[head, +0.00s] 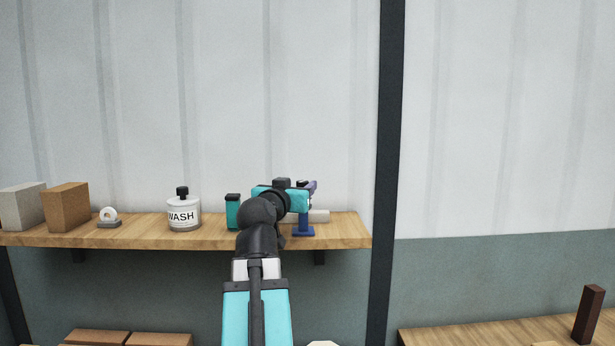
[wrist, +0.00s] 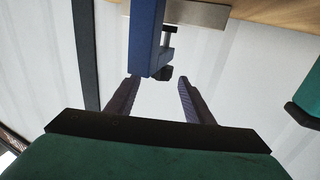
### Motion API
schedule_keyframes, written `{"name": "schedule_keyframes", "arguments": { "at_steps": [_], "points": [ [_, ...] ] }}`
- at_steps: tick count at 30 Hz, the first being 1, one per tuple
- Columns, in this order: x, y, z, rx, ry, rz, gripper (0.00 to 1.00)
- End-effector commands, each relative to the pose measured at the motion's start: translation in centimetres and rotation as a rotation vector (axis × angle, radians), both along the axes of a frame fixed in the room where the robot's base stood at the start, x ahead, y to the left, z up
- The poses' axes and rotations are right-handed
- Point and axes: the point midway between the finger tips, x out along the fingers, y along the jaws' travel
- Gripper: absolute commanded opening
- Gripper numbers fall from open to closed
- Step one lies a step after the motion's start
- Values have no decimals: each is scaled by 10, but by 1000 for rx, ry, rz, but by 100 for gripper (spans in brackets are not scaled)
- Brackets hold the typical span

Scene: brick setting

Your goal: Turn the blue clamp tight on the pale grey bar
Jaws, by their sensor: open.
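The blue clamp (head: 303,231) stands at the right part of the wooden shelf, by the pale grey bar (head: 320,216). In the wrist view, the clamp (wrist: 146,38) crosses the top, with the pale grey bar (wrist: 200,14) beside it and a small dark knob (wrist: 164,73) at its end. My gripper (wrist: 157,82) is open, its two dark fingers apart. The knob appears between the fingertips in the picture; I cannot tell whether they touch. In the head view, my gripper (head: 310,190) is just above the clamp and partly hidden by my wrist.
The wooden shelf (head: 140,236) also holds a teal canister (head: 232,211) left of my wrist, a white WASH bottle (head: 184,214), a white roll (head: 108,215) and two blocks (head: 67,207). A dark post (head: 388,150) stands right of the shelf.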

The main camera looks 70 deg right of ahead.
Motion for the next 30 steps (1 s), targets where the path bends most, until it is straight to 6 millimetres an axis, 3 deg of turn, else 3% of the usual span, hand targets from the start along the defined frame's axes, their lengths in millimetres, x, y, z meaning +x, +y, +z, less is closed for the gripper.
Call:
{"name": "schedule_keyframes", "arguments": {
  "at_steps": [15, 22, 30],
  "points": [
    [3, -67, 2, 2, -1, -1, 48],
    [3, -83, 1, 1, -1, -1, 48],
    [2, -85, 0, 0, -1, -1, 48]
  ]
}}
